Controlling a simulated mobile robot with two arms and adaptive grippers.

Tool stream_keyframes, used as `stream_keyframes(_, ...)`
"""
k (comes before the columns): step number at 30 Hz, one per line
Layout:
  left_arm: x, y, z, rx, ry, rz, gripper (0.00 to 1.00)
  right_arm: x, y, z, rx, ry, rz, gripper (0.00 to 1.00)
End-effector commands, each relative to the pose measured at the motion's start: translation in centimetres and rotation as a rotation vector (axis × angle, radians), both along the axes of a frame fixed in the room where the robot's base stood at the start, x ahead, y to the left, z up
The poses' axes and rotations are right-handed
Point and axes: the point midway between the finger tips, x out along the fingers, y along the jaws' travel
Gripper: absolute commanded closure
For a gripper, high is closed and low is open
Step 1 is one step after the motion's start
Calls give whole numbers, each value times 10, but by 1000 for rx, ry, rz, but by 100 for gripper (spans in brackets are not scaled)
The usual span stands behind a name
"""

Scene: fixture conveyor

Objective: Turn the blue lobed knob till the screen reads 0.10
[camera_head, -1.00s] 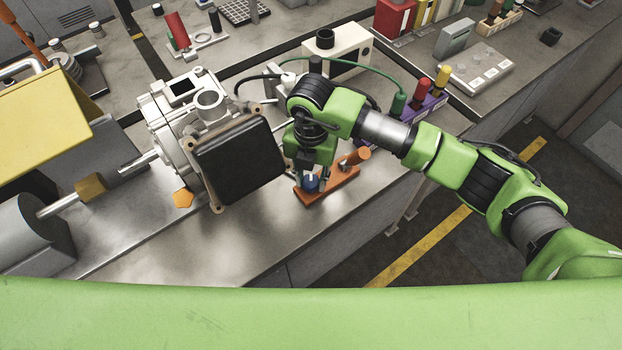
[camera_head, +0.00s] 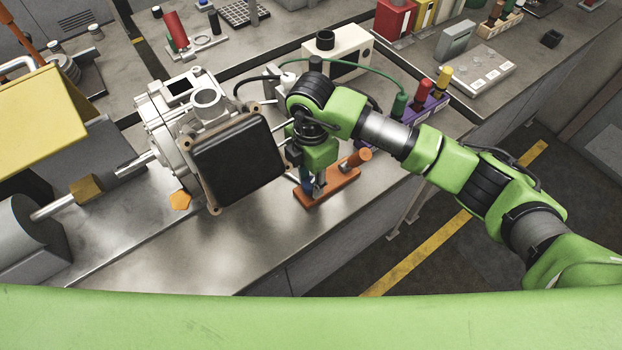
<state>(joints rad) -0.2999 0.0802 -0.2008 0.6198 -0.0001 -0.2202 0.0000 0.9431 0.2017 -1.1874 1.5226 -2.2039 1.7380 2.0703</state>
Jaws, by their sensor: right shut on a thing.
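The blue lobed knob (camera_head: 307,187) sits at the left end of an orange base plate (camera_head: 335,189) near the bench's front edge. It is mostly hidden by my right gripper (camera_head: 313,186), which points down from above and is shut on it. A white box with a dark screen (camera_head: 344,70) stands behind my right arm, and no reading can be made out on it. My left gripper is not in view.
A metal housing with a black cover (camera_head: 238,162) stands close left of the gripper. A purple rack (camera_head: 428,108) stands behind my right arm. Bare bench lies in front.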

Motion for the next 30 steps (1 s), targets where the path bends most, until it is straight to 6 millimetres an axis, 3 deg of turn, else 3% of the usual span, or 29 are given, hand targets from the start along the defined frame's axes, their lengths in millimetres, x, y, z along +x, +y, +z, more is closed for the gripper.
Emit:
stream_keyframes(14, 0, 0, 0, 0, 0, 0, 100, 2, 0, 2, 1, -5, -18, 93)
stream_keyframes(15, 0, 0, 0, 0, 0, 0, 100, 2, 0, 2, 1, -5, -18, 70)
stream_keyframes(17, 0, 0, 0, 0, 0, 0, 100, 2, 0, 2, 1, -5, -17, 55)
stream_keyframes(30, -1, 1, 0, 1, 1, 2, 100, 1, 1, 8, 2, -4, -16, 55)
